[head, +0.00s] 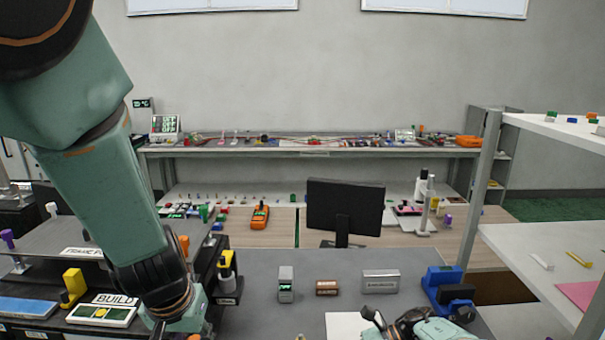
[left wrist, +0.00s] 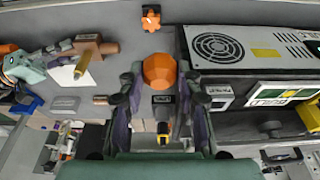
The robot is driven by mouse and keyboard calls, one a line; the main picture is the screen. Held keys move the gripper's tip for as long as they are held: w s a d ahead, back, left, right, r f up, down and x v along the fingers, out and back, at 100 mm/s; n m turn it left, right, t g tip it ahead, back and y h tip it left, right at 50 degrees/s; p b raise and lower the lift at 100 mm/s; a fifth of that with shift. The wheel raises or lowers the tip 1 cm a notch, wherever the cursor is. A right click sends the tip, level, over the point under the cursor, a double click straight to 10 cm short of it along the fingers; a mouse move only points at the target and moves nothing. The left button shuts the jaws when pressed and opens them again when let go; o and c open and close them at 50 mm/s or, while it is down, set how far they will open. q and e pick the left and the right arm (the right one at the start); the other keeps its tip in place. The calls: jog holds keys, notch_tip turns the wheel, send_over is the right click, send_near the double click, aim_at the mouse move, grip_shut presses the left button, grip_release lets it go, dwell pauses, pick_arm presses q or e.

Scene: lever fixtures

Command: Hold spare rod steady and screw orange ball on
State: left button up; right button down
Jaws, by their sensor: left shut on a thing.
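In the left wrist view an orange ball (left wrist: 160,70) with flat facets sits between the fingertips of my left gripper (left wrist: 159,80), which is shut on it. In the head view my left arm comes down at the left, and its gripper is mostly cut off at the bottom edge. My right gripper (head: 375,320) shows partly at the bottom of the head view, dark and low over the table; its opening is unclear. A yellowish rod (left wrist: 84,64) stands by a brown block in the left wrist view; I cannot tell whether it is the spare rod.
A grey box (head: 286,284), a brown block (head: 327,288), a wider grey box (head: 380,281) and a blue vise (head: 445,287) stand on the grey table. A black monitor (head: 345,207) is behind them. A white shelf (head: 550,260) stands at right. Panels with yellow parts lie at left.

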dwell(0.4)
pick_arm(q)
jog(key=w+d+m+g+h, duration=0.1)
jog(key=w+d+m+h, duration=0.2)
jog(key=w+d+m, duration=0.55)
jog(key=r+m+g, duration=0.2)
jog(key=m+g, duration=0.2)
jog(key=m, duration=1.2)
send_over(301, 336)
jog(key=shift+w+a+f, duration=0.15)
jog(key=shift+a+f, duration=0.05)
jog(key=shift+a, duration=0.1)
jog(key=shift+f, duration=2.9)
jog(key=shift+f, duration=1.15)
jog(key=o, duration=1)
jog(key=shift+c, duration=0.2)
